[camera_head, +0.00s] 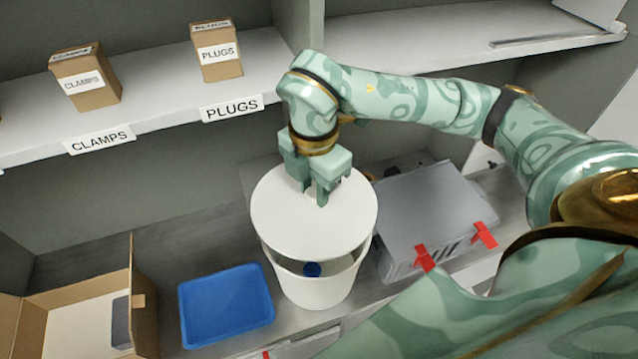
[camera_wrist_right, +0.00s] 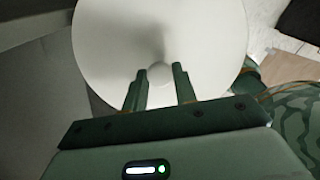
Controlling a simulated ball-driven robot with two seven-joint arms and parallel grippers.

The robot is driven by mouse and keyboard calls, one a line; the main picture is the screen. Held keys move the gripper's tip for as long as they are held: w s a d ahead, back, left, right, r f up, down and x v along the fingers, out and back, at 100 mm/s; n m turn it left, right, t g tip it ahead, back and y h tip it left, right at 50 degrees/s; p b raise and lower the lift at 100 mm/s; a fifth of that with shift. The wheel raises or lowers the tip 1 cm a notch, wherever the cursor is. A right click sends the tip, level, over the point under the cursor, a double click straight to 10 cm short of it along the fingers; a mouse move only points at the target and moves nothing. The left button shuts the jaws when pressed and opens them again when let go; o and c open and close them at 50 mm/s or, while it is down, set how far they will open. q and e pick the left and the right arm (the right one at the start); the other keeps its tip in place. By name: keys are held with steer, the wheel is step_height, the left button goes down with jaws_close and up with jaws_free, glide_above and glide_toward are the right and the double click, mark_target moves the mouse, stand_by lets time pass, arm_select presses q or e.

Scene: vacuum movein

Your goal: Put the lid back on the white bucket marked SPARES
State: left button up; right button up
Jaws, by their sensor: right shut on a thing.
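The white bucket (camera_head: 310,288) stands on the grey bench in the head view. Its round white lid (camera_head: 345,222) is above the bucket's mouth, tilted, with a gap at the front through which a blue thing (camera_head: 312,269) shows inside. My right gripper (camera_head: 322,192) is over the lid from above, shut on its knob, which is mostly hidden by the fingers in the head view. In the right wrist view the lid (camera_wrist_right: 120,45) fills the top, with the knob between the fingertips (camera_wrist_right: 161,72). No SPARES marking is visible. My left gripper is out of view.
A blue tray (camera_head: 226,304) lies left of the bucket, and an open cardboard box (camera_head: 145,325) stands further left. A grey case (camera_head: 425,212) with red latches is close on the right. A shelf (camera_head: 150,100) with CLAMPS and PLUGS boxes is behind.

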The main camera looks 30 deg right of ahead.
mark_target(316, 209)
steer(key=shift+d, duration=0.1)
steer(key=shift+s+a+f+b, duration=0.2)
steer(key=shift+s+f+b, duration=0.25)
steer(key=shift+f+b, duration=0.25)
steer(key=f, duration=0.1)
steer(key=f+b, duration=0.2)
steer(key=shift+w+d, duration=0.15)
steer(key=shift+w, duration=0.1)
steer(key=shift+s+f+b, duration=0.1)
steer(key=shift+f+b, duration=0.5)
steer(key=shift+f, duration=0.05)
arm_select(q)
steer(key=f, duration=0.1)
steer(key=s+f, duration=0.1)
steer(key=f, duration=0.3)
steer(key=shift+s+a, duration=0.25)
arm_select(e)
steer(key=shift+f, duration=0.2)
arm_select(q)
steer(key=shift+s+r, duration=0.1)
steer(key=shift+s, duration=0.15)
arm_select(e)
steer(key=shift+f, duration=0.1)
